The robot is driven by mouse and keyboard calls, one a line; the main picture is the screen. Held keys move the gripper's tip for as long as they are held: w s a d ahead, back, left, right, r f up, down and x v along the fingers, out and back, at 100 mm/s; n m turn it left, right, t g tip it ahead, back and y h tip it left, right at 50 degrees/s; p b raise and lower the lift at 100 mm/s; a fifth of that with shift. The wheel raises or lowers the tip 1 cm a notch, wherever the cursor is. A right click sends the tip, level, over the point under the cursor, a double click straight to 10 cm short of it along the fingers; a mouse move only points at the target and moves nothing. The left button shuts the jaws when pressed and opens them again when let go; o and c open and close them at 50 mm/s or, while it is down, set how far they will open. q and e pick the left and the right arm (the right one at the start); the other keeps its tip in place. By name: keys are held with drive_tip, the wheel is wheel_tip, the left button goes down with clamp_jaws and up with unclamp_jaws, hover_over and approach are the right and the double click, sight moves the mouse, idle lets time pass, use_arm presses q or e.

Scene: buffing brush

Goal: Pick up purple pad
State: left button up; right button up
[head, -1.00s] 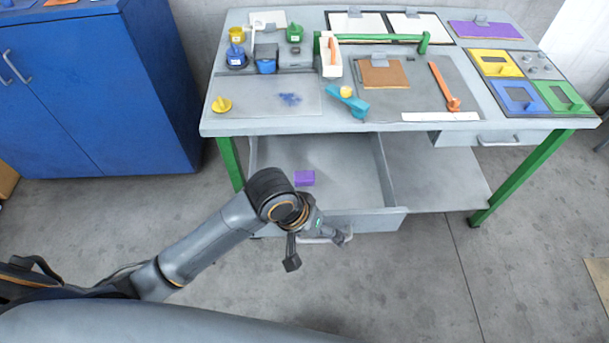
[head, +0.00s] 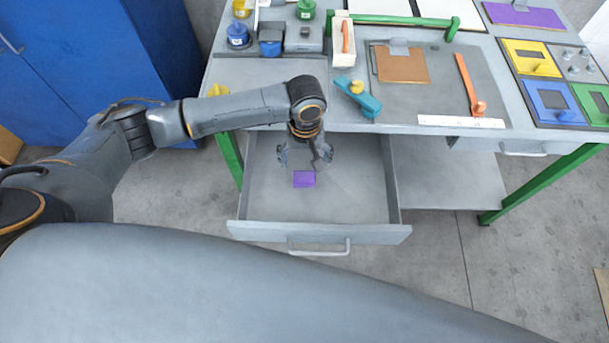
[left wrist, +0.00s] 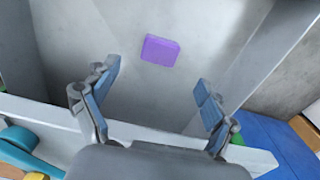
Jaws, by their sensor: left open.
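The purple pad (head: 304,179) is a small flat block lying on the floor of the open drawer (head: 375,235), left of its middle. It also shows in the left wrist view (left wrist: 160,50), flat and uncovered. My left gripper (head: 304,157) points down over the drawer, just behind the pad in the head view. In the left wrist view the fingers of my left gripper (left wrist: 158,78) are spread wide with nothing between them, and the pad lies beyond the fingertips, apart from them. My right gripper is in neither view.
The workbench top (head: 290,72) overhangs the back of the drawer. It bears a teal brush (head: 362,100), an orange tool (head: 468,85), small pots and coloured plates. The drawer walls stand around the pad, with bare drawer floor to its right. A blue cabinet (head: 95,70) is at left.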

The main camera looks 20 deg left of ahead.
sight(304, 176)
use_arm(q)
drive_tip(key=f, duration=0.3)
drive_tip(key=shift+w, duration=0.25)
drive_tip(key=f, duration=0.3)
drive_tip(key=shift+a+f+p, duration=0.1)
drive_tip(key=shift+a+p, duration=0.1)
drive_tip(key=shift+p, duration=0.2)
wheel_tip(304, 176, down, 3)
drive_tip(key=shift+r, duration=0.15)
drive_tip(key=c, duration=0.9)
drive_tip(key=shift+c, duration=0.9)
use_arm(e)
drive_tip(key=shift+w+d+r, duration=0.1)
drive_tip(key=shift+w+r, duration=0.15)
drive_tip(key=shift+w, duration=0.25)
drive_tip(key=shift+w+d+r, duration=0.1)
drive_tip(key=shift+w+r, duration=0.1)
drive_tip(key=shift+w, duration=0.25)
